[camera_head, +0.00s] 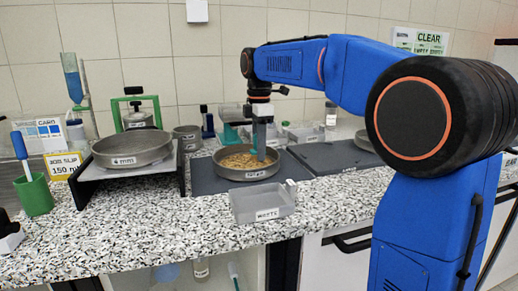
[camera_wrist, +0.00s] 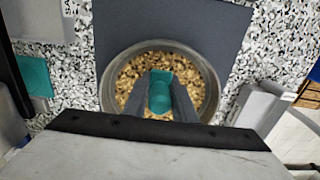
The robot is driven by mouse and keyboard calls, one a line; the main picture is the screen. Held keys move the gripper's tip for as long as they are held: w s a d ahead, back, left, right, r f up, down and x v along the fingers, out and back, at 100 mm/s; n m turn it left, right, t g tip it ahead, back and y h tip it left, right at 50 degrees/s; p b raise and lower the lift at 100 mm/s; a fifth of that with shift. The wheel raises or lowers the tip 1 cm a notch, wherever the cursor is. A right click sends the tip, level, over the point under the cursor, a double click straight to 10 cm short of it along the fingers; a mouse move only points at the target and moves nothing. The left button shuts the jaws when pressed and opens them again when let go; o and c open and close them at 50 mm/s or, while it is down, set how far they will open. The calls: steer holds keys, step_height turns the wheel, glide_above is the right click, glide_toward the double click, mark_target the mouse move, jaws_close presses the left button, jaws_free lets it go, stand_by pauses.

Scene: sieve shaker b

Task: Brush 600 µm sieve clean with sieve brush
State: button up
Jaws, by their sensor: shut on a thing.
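A round metal sieve (camera_head: 236,173) full of tan grains stands on a dark mat in the head view; its label is too small to read surely. It also shows in the wrist view (camera_wrist: 205,72). My gripper (camera_head: 262,143) points down over it, shut on a teal tool (camera_wrist: 160,92). The tool's lower end is at or just above the grains; contact and any bristles cannot be made out. A blue-handled tool (camera_head: 19,146) stands in a green cup (camera_head: 35,195) at the far left.
A grey labelled tray (camera_head: 263,204) sits in front of the sieve. Another large sieve (camera_head: 132,149) rests on a raised stand at left. Bottles and small containers line the back wall. A second dark mat (camera_head: 325,160) lies to the right. Some speckled counter at front left is bare.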

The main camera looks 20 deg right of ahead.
mark_target(248, 164)
steer(key=shift+f, duration=0.35)
stand_by(0.3)
steer(key=shift+s+a+r, duration=0.1)
steer(key=shift+s+a, duration=0.1)
steer(key=shift+a, duration=0.8)
steer(key=shift+s+a, duration=0.15)
steer(key=shift+a, duration=0.8)
steer(key=shift+s+a, duration=0.15)
steer(key=shift+a, duration=0.8)
steer(key=shift+s+a, duration=0.1)
steer(key=shift+a, duration=0.8)
steer(key=shift+w+d, duration=0.2)
steer(key=shift+d, duration=1.05)
steer(key=shift+w+d, duration=0.2)
steer(key=shift+d, duration=1.1)
steer(key=shift+w+d, duration=0.2)
steer(key=shift+d, duration=1.05)
steer(key=shift+a, duration=0.1)
steer(key=shift+s+a, duration=0.2)
steer(key=shift+a, duration=1.05)
steer(key=shift+s+a, duration=0.2)
steer(key=shift+a, duration=1)
steer(key=shift+s+a, duration=0.2)
steer(key=shift+a, duration=1.05)
steer(key=shift+w+d+f, duration=0.1)
steer(key=shift+w+d, duration=0.05)
steer(key=shift+d, duration=0.85)
steer(key=shift+w+d+f, duration=0.1)
steer(key=shift+w+d, duration=0.05)
steer(key=shift+d, duration=0.85)
